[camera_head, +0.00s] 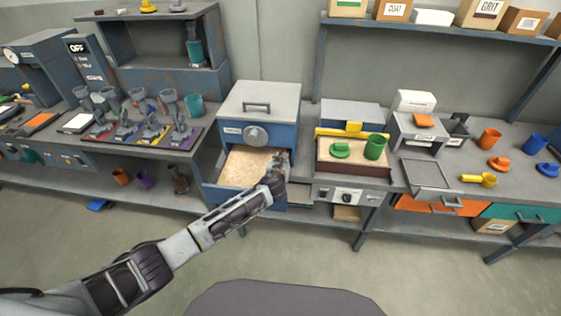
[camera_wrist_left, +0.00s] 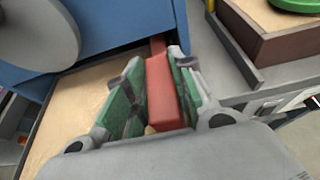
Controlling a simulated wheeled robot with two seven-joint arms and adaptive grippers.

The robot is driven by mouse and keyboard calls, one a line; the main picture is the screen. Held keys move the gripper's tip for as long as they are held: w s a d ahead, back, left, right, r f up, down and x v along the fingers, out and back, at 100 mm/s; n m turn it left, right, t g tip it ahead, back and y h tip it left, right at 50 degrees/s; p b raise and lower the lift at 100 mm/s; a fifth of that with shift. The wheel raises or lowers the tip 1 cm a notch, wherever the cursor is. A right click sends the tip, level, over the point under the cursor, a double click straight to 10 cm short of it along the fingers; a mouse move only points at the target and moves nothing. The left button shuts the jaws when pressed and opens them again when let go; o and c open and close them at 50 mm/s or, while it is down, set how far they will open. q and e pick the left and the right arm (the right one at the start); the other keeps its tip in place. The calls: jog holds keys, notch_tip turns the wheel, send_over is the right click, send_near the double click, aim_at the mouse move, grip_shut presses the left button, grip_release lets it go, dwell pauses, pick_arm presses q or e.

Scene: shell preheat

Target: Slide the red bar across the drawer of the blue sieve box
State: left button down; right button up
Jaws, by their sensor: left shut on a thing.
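The blue sieve box (camera_head: 284,138) has a grey top and a round grey knob on its front. Its drawer (camera_head: 245,168) stands open and holds pale sand, which also shows at the left in the left wrist view. My left gripper (camera_head: 279,165) is at the drawer's right side, against the box front. In the left wrist view, my left gripper (camera_wrist_left: 158,92) has its green-padded fingers shut on the red bar (camera_wrist_left: 162,88). The bar's far end reaches the blue front of the box. In the head view, the gripper hides the bar. My right gripper is not in view.
Right of the box stands a brown sand tray (camera_head: 353,170) with a yellow bar and a green cup (camera_head: 375,147). Left is a bench with several grey tools in coloured holders. An orange drawer (camera_head: 440,205) is farther right.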

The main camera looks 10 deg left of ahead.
pick_arm(q)
jog(key=c, duration=1.2)
grip_release()
jog(key=shift+d, duration=0.35)
jog(key=shift+s+a, duration=0.15)
jog(key=shift+v, duration=5.9)
jog(key=shift+r, duration=0.25)
